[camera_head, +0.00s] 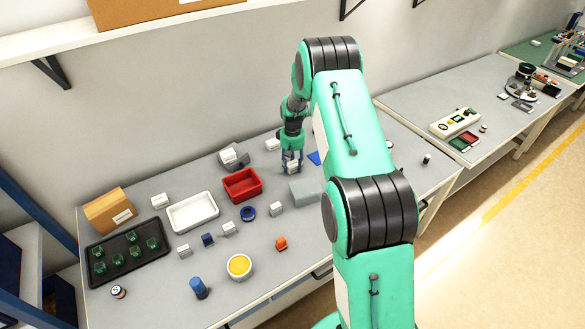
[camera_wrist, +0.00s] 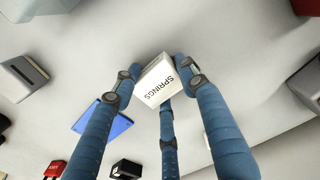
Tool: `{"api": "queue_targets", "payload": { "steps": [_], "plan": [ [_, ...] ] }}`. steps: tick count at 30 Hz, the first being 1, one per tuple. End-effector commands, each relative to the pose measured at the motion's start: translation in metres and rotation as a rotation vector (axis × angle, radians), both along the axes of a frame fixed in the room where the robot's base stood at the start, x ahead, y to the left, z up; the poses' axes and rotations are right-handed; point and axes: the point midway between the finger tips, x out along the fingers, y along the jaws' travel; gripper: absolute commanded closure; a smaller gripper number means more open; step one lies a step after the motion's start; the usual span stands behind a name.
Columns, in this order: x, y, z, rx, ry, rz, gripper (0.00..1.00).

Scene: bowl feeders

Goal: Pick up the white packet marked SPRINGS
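The white packet marked SPRINGS (camera_wrist: 154,84) is between the blue fingers of my gripper (camera_wrist: 158,72) in the wrist view, with its lettering facing the camera. Two fingers press against opposite sides of it and a third finger is at its lower edge. In the head view my gripper (camera_head: 291,165) points down over the back of the grey table, with the white packet (camera_head: 293,167) showing small between its fingers. My gripper is shut on the packet. I cannot tell whether the packet still touches the table.
A flat blue piece (camera_head: 314,157) lies just right of my gripper, and a grey box (camera_head: 306,190) stands in front. A red bin (camera_head: 241,185) and a white tray (camera_head: 193,212) are to the left. The wall is close behind.

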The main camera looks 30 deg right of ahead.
Motion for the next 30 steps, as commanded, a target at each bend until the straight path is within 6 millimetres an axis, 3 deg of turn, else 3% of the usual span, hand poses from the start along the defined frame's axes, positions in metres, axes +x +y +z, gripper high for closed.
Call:
{"api": "queue_targets", "payload": {
  "steps": [1, 3, 16, 30],
  "plan": [
    [0.000, 0.000, 0.000, 0.000, 0.000, 0.000, 0.73],
    [0.000, 0.000, 0.000, 0.000, 0.000, 0.000, 0.87],
    [0.001, 0.000, 0.008, -0.001, -0.002, 0.000, 0.88],
    [0.001, -0.001, 0.072, -0.001, -0.003, 0.000, 0.88]
  ]
}}
